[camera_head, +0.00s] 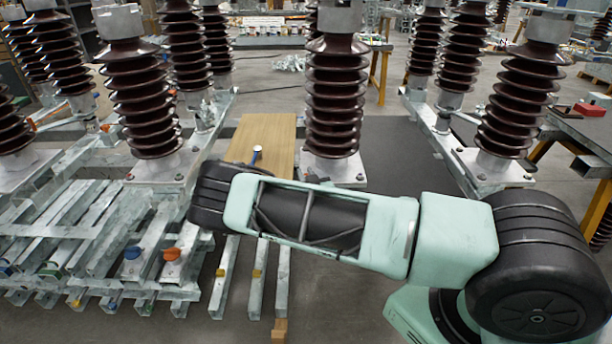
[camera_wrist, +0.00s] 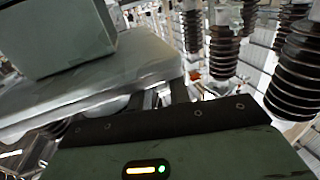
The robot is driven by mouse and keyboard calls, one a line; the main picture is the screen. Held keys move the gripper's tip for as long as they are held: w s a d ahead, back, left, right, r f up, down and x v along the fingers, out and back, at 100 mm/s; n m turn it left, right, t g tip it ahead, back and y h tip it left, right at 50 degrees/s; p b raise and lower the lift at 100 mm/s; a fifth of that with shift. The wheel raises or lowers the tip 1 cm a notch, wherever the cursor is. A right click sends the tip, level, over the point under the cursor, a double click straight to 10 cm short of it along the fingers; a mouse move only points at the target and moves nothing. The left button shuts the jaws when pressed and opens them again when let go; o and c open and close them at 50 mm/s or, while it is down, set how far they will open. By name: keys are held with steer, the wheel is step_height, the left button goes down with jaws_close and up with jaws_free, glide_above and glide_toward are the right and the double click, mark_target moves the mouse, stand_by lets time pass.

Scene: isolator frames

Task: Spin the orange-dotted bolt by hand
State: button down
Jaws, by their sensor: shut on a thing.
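In the wrist view the green-grey body of my gripper (camera_wrist: 165,98) fills the bottom, with a dark strip and a small lit lamp. Its narrow jaws reach in beside the edge of a pale metal plate (camera_wrist: 110,88). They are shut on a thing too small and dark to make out. A grey block (camera_wrist: 62,35) stands on the plate. In the head view my arm crosses the middle and hides the gripper. I cannot pick out an orange-dotted bolt in either view. An orange cap (camera_head: 172,254) sits on the steel rails, left of my arm.
Tall brown ribbed insulators, one at centre (camera_head: 336,95) and one at right (camera_head: 522,100), stand around my arm on metal feet. Galvanised rails (camera_head: 60,235) lie at left. A wooden board (camera_head: 262,140) lies behind the arm. A blue cap (camera_head: 132,252) is beside the orange one.

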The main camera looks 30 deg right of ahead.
steer(key=shift+f+h+b, duration=0.15)
steer(key=shift+h+b, duration=0.15)
steer(key=shift+b, duration=0.1)
